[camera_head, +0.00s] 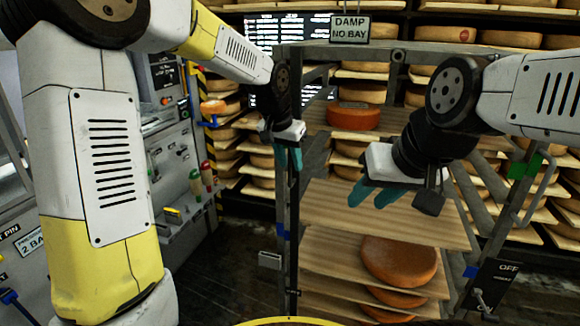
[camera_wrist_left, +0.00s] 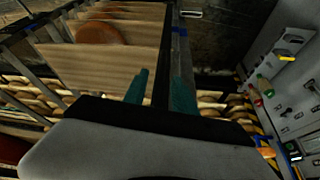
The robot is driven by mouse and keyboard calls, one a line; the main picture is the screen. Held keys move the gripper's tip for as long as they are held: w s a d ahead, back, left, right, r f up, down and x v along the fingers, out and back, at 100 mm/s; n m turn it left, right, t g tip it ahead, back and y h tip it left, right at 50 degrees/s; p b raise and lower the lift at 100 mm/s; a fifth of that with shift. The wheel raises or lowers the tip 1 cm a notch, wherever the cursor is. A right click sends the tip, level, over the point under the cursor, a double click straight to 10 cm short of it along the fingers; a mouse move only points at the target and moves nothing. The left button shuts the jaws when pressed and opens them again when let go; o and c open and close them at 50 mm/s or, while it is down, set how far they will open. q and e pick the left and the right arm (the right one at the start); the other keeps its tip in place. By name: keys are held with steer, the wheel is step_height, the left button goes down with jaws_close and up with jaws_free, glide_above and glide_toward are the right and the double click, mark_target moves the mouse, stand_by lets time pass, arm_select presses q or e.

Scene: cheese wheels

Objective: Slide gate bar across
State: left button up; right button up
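A tall cart frame (camera_head: 397,56) holds wooden shelves. Its dark front-left upright (camera_head: 292,225) also shows in the left wrist view (camera_wrist_left: 173,40). Which part is the gate bar I cannot tell for sure. My left gripper (camera_head: 289,160) is at this upright, fingers pointing down. In the left wrist view its teal fingers (camera_wrist_left: 160,90) are apart, with the upright between them in the picture; a gap shows beside the left finger. Whether they touch it is unclear. My right gripper (camera_head: 368,199) hangs in front of the shelves, fingers apart and empty.
An orange cheese wheel (camera_head: 399,260) lies on a lower shelf, a redder one (camera_head: 353,116) higher up. A "DAMP NO BAY" sign (camera_head: 350,28) tops the cart. A grey control panel (camera_head: 170,150) stands left. An OFF switch plate (camera_head: 490,290) is lower right. Dark floor lies between.

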mark_target(292, 184)
arm_select(q)
steer(key=shift+x, duration=1.5)
jaws_close()
